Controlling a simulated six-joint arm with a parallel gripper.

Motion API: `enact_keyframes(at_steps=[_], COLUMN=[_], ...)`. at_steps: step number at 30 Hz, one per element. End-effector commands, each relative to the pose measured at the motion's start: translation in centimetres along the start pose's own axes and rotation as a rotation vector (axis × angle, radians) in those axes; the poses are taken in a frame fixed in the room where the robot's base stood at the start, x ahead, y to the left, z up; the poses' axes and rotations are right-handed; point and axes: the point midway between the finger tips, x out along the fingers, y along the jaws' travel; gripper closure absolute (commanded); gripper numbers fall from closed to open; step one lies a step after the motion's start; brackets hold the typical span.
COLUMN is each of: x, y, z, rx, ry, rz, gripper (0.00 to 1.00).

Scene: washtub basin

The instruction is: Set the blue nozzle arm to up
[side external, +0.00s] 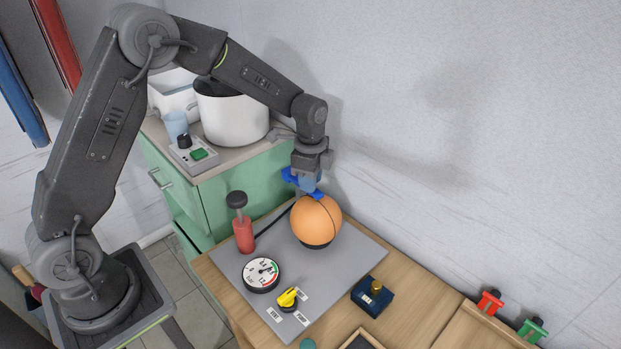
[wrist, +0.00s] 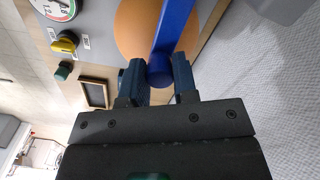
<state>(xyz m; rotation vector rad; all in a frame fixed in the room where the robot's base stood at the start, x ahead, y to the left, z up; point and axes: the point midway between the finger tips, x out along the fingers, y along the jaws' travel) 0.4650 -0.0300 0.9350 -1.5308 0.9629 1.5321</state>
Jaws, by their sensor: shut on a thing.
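The blue nozzle arm (side external: 289,175) is a bright blue bar just above an orange ball (side external: 314,222) in the side view. It slopes a little down to the right there, partly covered by my gripper (side external: 307,186). In the wrist view the blue nozzle arm (wrist: 173,32) runs from the top edge down to a rounded end between the fingers of my gripper (wrist: 159,76). The fingers are shut on that end. The orange ball (wrist: 132,30) shows behind it. I cannot read any position marks for the arm.
A grey panel (side external: 228,263) carries a red pump (side external: 243,235), a gauge (side external: 261,273) and a yellow knob (side external: 287,298) with labels. A dark blue box (side external: 371,297) stands to the right. A white pot (side external: 232,115) sits on the green cabinet behind. The wall is close.

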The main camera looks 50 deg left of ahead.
Motion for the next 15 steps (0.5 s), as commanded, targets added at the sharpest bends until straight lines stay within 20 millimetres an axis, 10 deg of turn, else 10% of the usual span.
enact_keyframes(at_steps=[15], x=[-1.2], y=[-0.1], z=[0.0], rx=[0.000], ry=[0.002], rz=[-0.003], gripper=[1.00])
